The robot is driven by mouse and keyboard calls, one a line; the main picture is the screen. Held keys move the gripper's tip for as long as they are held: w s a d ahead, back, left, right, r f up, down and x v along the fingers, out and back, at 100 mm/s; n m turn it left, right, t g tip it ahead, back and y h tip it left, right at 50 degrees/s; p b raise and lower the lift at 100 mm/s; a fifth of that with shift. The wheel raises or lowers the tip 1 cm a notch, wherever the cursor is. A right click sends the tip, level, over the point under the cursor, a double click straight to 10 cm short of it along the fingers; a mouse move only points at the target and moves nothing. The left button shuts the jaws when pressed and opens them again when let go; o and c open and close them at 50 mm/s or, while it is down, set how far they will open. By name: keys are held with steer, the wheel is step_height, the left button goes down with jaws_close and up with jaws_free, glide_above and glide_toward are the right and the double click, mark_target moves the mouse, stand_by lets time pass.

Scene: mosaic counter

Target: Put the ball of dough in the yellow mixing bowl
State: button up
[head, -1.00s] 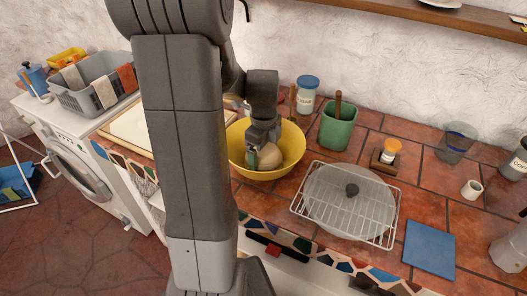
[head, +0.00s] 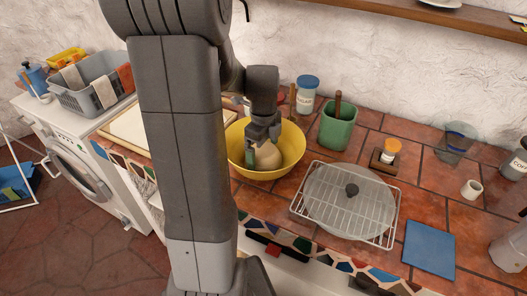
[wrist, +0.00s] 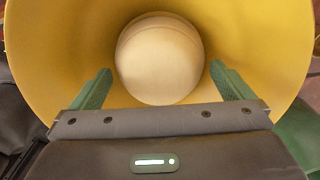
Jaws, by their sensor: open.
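The yellow mixing bowl (head: 292,150) stands on the tiled counter. The pale ball of dough (head: 268,157) lies inside the bowl; it also shows in the wrist view (wrist: 160,60), surrounded by the bowl's yellow wall (wrist: 60,50). My gripper (head: 264,136) is above the bowl, pointing down into it. In the wrist view its two green fingers (wrist: 160,88) are spread wide, with the ball beyond and between them and a gap on each side. The dough's underside is hidden.
A green pot (head: 337,127) and a blue-lidded jar (head: 307,88) stand behind and right of the bowl. A wire rack over a round lid (head: 346,203) lies to the right. A blue mat (head: 430,248) lies near the front edge.

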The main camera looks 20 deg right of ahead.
step_height(320, 180, up, 10)
steer(key=shift+r, duration=0.25)
